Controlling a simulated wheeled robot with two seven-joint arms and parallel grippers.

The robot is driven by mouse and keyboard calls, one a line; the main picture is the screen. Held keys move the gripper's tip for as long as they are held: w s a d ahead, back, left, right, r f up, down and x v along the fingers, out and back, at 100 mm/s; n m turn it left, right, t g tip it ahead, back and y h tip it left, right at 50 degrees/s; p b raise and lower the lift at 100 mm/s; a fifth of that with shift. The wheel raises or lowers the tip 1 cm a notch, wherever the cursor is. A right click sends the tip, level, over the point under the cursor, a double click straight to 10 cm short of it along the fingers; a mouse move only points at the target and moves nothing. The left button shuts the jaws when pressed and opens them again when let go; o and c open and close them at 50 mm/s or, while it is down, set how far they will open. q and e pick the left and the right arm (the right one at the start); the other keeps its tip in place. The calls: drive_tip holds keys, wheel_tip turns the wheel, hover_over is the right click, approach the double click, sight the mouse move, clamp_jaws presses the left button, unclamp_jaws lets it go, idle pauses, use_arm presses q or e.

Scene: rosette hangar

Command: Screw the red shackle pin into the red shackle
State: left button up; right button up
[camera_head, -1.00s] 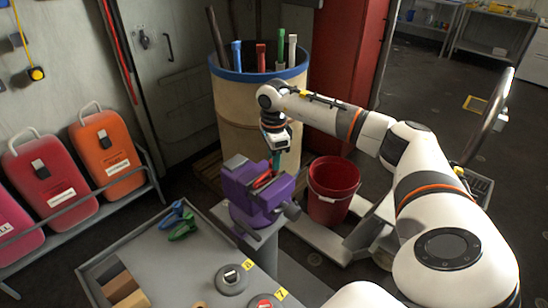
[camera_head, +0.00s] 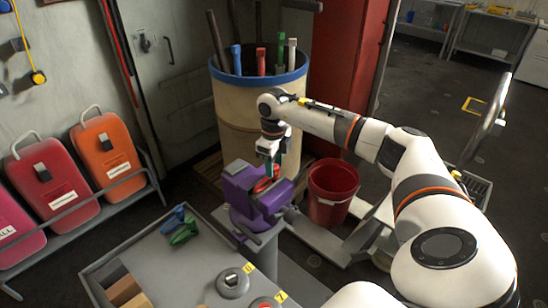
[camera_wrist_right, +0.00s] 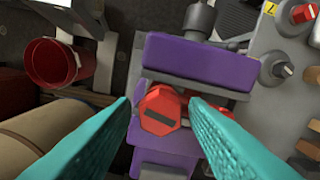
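The red shackle (camera_head: 262,186) is in the jaws of the purple vise (camera_head: 250,205), just below my right gripper (camera_head: 270,172). In the right wrist view, a red faceted head with a dark slot, seemingly the red shackle pin (camera_wrist_right: 160,110), lies between my two teal fingertips (camera_wrist_right: 160,103). The fingers are apart, with small gaps at the head's sides. More red, likely the shackle (camera_wrist_right: 215,104), shows partly behind the right finger. The pin's shank is hidden, so I cannot tell how far it is in. My left gripper is not in view.
A red bucket (camera_head: 331,190) stands right of the vise, and a tan drum (camera_head: 228,120) with upright tools stands behind it. A grey tray table (camera_head: 200,262) with blue and green tools (camera_head: 180,230) and round pieces (camera_head: 232,283) lies in front.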

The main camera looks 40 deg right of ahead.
drive_tip(key=shift+o, duration=0.7)
drive_tip(key=shift+r, duration=0.3)
wheel_tip(320, 180, up, 11)
drive_tip(key=b, duration=0.2)
drive_tip(key=shift+r+b, duration=0.2)
drive_tip(key=shift+b, duration=0.1)
